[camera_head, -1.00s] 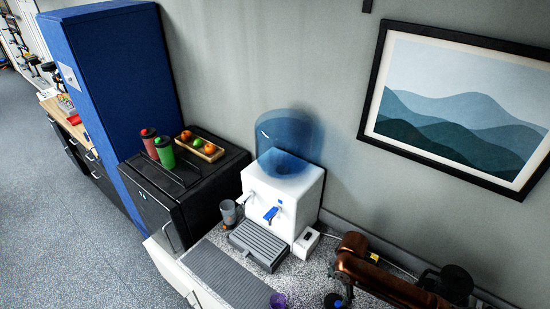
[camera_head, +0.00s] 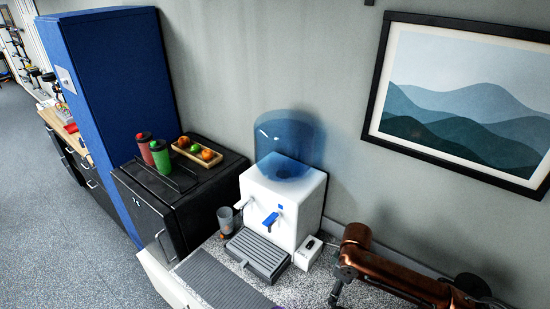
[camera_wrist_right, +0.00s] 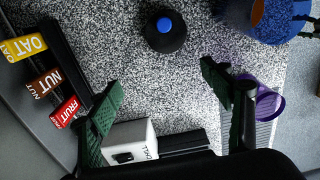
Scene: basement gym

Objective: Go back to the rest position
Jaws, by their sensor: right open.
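My right arm (camera_head: 400,275) reaches in from the right over the speckled counter in the head view, its lower end cut off at the bottom edge. In the right wrist view my right gripper (camera_wrist_right: 163,92) is open, with its two green-padded fingers wide apart and nothing between them but counter. My left gripper is not in view.
The wrist view shows a dark round object with a blue top (camera_wrist_right: 165,30), a purple cup (camera_wrist_right: 266,103), snack boxes (camera_wrist_right: 48,78) and a white box (camera_wrist_right: 130,138). The head view shows a water dispenser (camera_head: 285,205), a grey cup (camera_head: 226,222) and a black cabinet (camera_head: 150,215).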

